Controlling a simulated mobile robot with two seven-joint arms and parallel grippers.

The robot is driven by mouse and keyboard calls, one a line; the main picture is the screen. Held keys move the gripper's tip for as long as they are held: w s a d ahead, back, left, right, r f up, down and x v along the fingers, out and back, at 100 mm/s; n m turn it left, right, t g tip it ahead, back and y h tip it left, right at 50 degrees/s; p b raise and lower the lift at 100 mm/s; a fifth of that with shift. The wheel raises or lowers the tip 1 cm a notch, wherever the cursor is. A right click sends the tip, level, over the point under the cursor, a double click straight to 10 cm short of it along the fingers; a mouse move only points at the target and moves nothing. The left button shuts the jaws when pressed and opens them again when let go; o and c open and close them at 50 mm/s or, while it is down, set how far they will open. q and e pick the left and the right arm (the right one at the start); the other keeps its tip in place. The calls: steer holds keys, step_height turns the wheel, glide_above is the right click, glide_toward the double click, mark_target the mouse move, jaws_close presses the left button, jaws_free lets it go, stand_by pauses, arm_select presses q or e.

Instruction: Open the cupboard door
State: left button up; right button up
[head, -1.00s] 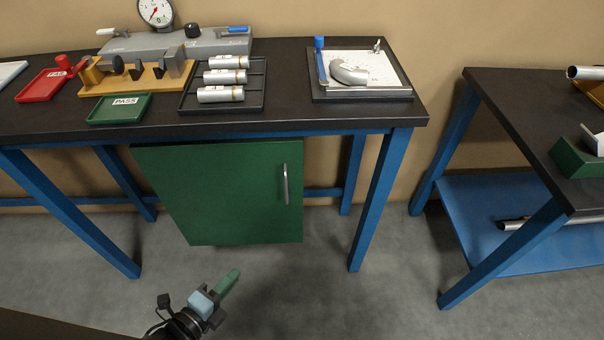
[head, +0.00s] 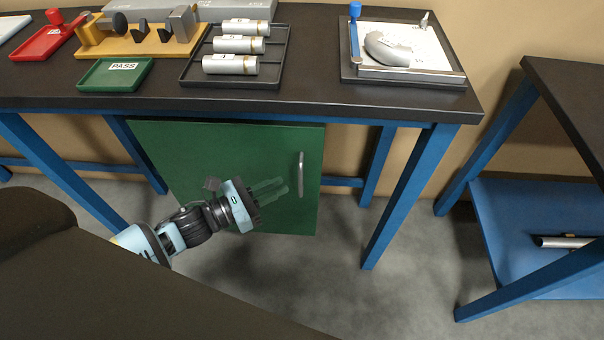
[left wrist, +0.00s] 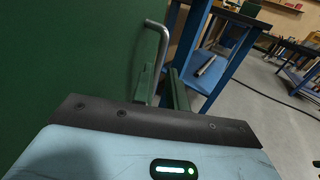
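The green cupboard door (head: 230,165) hangs under the workbench and looks shut. Its upright silver bar handle (head: 300,175) is near the door's right edge. My left gripper (head: 282,186) is in front of the door, with its green fingertips just left of the handle. In the left wrist view the two fingers (left wrist: 162,88) stand apart, and the handle (left wrist: 162,48) rises beyond them, lined up with the gap. I cannot tell whether the bar is between the fingertips; no grip on it shows. My right gripper is out of view.
The workbench (head: 330,105) above holds a red tray (head: 42,44), a green PASS tray (head: 115,75), a rack of silver cylinders (head: 185,75) and a white board with a bent pipe. Blue bench legs (head: 405,195) stand right of the door. Open floor (head: 340,235) lies in front.

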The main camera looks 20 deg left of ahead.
arm_select(q)
steer(key=b, duration=0.1)
glide_above(300, 194)
steer(key=shift+w+a, duration=0.1)
steer(key=shift+a, duration=0.15)
steer(key=shift+w+d, duration=0.15)
steer(key=shift+w, duration=0.05)
jaws_close()
